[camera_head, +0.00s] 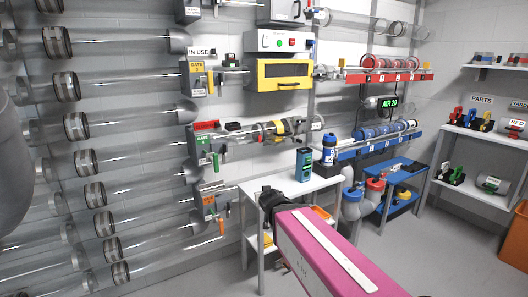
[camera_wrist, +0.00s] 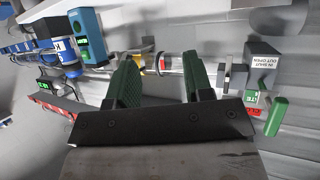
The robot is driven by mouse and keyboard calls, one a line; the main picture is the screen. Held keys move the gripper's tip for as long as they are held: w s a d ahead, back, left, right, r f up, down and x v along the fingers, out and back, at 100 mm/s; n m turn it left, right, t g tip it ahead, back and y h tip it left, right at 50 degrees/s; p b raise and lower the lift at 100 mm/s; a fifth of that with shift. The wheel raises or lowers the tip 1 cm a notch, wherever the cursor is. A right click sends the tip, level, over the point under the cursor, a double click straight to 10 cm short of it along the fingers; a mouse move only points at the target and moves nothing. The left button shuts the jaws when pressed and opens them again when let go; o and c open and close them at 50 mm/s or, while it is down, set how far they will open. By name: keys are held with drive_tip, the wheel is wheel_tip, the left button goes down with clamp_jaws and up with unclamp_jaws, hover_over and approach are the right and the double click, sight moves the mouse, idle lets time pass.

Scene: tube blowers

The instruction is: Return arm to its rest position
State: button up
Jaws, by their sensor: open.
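My gripper (camera_head: 268,203) is at the end of my pink arm, in front of the small white table (camera_head: 313,185) in the head view. In the wrist view my gripper (camera_wrist: 162,78) shows two green ridged fingers spread wide apart. Nothing is held between them. A clear tube (camera_wrist: 176,64) with red and yellow bands passes behind the fingers and looks apart from them. My gripper partly hides the table's near left corner in the head view.
The green-tagged gate (camera_head: 203,143) and stacked clear tubes (camera_head: 130,160) line the left wall. Shelves (camera_head: 480,137) stand at right. Floor (camera_head: 405,235) is clear right of my arm.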

drive_tip(key=s+d+f+m+g+h, duration=0.1)
drive_tip(key=s+d+f+g+h, duration=0.15)
drive_tip(key=d+f, duration=0.35)
drive_tip(key=s+d+f+m+g+h, duration=0.1)
drive_tip(key=d+f+g, duration=0.2)
drive_tip(key=d+f, duration=0.3)
drive_tip(key=s+d+f+g+y, duration=0.1)
drive_tip(key=s+d+f+g, duration=0.6)
drive_tip(key=s, duration=0.3)
drive_tip(key=shift+d, duration=0.6)
